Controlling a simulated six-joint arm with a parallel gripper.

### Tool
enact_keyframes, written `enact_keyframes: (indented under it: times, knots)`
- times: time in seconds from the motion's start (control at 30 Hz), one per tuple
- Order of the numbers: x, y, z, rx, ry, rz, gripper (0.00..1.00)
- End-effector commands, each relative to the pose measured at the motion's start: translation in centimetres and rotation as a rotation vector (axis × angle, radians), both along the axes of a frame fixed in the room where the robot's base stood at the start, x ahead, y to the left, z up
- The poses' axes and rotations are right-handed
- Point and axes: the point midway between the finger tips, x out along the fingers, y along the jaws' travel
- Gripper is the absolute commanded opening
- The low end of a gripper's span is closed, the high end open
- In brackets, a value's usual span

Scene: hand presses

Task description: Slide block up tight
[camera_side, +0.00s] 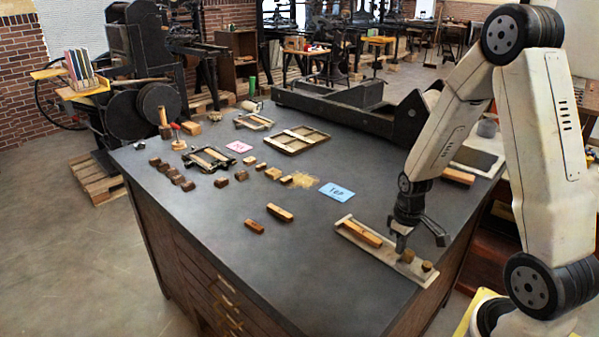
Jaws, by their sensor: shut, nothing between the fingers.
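A long pale tray (389,253) lies on the dark bench top, near its right front edge. In it a long wooden block (362,233) lies lengthwise toward the left end. My gripper (421,243) points down over the right part of the tray. It is shut with nothing held. One finger comes down close to the small block; I cannot tell whether they touch.
Two wooden blocks (280,212) lie on the bench left of the tray, near a blue card (337,192) marked "TOP". Several small blocks (188,185), a pink card (239,146) and a framed tray (297,139) lie farther back. The bench's front middle is clear.

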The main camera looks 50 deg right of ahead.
Motion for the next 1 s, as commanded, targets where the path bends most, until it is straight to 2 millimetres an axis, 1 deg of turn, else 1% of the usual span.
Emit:
enact_keyframes:
  times: [1.0]
  knots:
    - [-0.93,0.11,-0.05,0.002,0.004,0.000,0.00]
